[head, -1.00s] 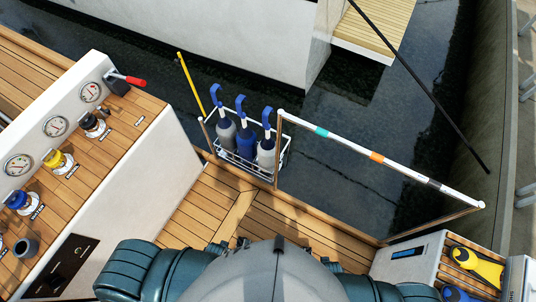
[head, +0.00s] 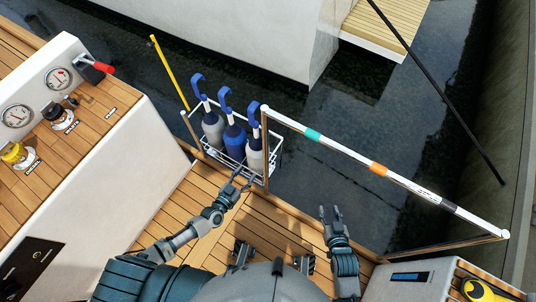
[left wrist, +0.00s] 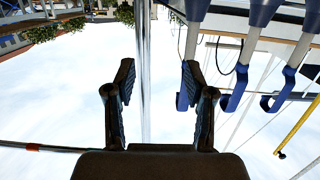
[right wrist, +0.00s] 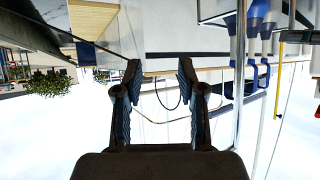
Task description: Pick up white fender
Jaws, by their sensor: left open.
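The white fender (head: 255,158) stands upright at the right end of a white wire rack, with a blue hook on top. A blue fender (head: 236,143) and a grey fender (head: 212,131) stand to its left in the same rack. My left gripper (head: 241,177) is open and empty, just in front of and below the white fender, apart from it. In the left wrist view, its open fingers (left wrist: 158,75) have a metal post between them, and blue hooks (left wrist: 236,92) show to the right.
The wire rack (head: 272,168) hangs at the deck edge beside a post (head: 264,140). A white rail (head: 345,152) with coloured bands runs right from it. A yellow pole (head: 168,70) stands behind left. A white console (head: 110,165) stands left. Water lies beyond.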

